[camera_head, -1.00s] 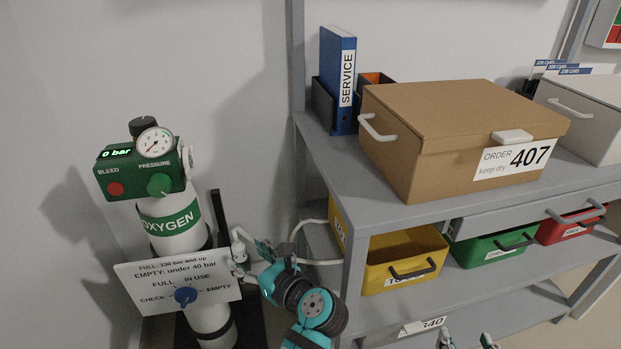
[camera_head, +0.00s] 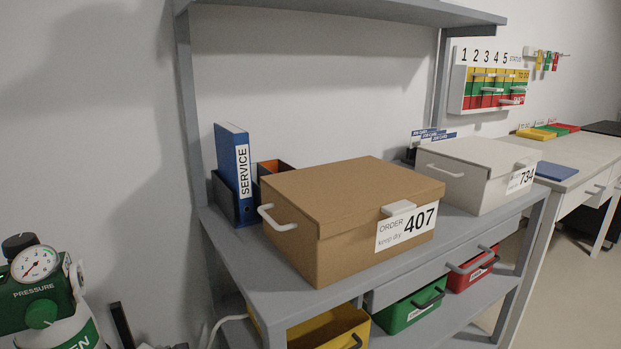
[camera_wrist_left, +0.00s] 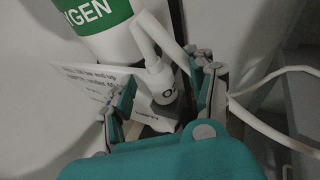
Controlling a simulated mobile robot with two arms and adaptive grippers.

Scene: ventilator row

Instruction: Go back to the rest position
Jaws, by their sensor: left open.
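My left gripper (camera_wrist_left: 163,82) shows in the left wrist view with its two teal fingers apart. My right gripper is out of view.
A grey shelf rack (camera_head: 240,262) holds a brown box "407" (camera_head: 340,220), a pale box "734" (camera_head: 478,172) and a blue binder (camera_head: 233,172). Yellow (camera_head: 330,328), green (camera_head: 405,312) and red (camera_head: 470,272) bins sit below. A white hose (camera_wrist_left: 270,130) runs right of my left gripper.

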